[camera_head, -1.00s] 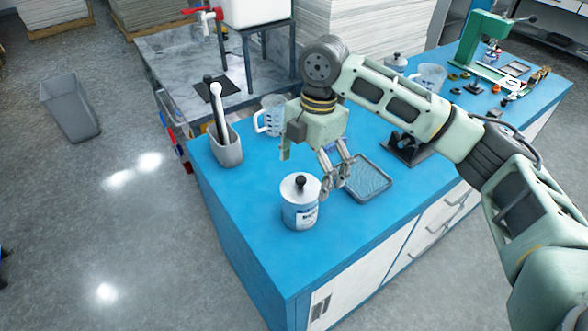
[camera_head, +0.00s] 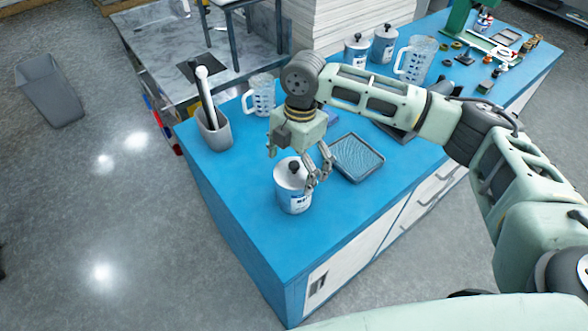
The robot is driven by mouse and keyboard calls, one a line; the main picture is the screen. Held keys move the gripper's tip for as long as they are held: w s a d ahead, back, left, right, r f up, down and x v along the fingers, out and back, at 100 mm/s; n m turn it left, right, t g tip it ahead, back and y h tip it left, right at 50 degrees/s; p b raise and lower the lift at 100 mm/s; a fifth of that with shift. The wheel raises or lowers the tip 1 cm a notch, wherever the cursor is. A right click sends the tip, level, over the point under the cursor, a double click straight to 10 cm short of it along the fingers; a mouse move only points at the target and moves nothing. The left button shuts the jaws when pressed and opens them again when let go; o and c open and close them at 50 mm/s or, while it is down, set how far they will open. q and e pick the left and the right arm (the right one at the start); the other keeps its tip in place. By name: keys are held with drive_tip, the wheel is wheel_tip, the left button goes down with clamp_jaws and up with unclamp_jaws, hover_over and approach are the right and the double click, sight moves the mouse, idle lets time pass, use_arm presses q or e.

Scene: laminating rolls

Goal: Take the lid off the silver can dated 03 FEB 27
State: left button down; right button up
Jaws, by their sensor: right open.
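A silver can (camera_head: 294,200) stands upright near the front of the blue bench, with its lid (camera_head: 291,172) and black knob on. Its label is too small to read a date. My right gripper (camera_head: 318,181) is open and empty, with its fingers pointing down at the can's right side, overlapping its edge in this view; I cannot tell whether they touch. Two similar lidded cans, one (camera_head: 356,52) and another (camera_head: 384,45), stand at the back of the bench, their dates unreadable. My left gripper is not in view.
A grey tray (camera_head: 357,157) lies right of the can. A larger jug (camera_head: 416,60) and a green press (camera_head: 459,18) stand farther back. The bench front is clear.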

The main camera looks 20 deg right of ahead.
drive_tip(key=shift+c, duration=0.4)
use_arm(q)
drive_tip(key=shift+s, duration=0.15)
use_arm(e)
drive_tip(key=c, duration=0.9)
drive_tip(key=shift+c, duration=0.2)
